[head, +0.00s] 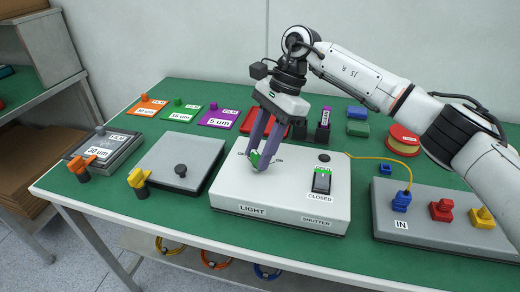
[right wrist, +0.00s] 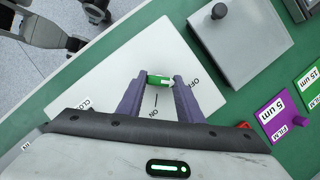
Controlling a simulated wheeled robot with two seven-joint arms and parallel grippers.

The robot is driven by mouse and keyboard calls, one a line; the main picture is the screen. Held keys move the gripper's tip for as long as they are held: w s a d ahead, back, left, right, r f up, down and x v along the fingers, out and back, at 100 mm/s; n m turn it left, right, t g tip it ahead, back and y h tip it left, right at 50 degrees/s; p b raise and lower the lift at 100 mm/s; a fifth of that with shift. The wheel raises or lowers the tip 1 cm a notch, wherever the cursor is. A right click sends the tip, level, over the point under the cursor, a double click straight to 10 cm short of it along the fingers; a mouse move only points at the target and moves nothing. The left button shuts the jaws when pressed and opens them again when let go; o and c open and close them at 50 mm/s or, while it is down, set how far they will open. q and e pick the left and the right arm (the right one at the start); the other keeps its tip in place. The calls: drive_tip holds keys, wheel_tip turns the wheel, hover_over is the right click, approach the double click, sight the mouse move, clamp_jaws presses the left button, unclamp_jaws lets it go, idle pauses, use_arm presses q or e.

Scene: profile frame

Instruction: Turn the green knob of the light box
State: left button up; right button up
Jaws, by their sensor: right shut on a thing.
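The light box (head: 235,190) is a pale box on the green table, labelled LIGHT and SHUTTER on its front. Its small green knob (head: 254,158) sits on the top, left of the middle, with ON and OFF marks around it. My right gripper (head: 258,161) comes down from above with its two purple fingers closed on the knob. In the right wrist view the green knob (right wrist: 160,80) lies between the fingertips, its ends facing them, with the OFF mark to the right and the ON mark below. My left gripper is not in view.
A grey box with a dark knob (head: 181,170) is to the left. A grey connector panel (head: 425,220) is at right. Coloured film plates (head: 225,116) lie behind.

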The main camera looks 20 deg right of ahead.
idle(0.4)
drive_tip(key=o, duration=1.1)
drive_tip(key=v, duration=1)
drive_tip(key=shift+r, duration=0.2)
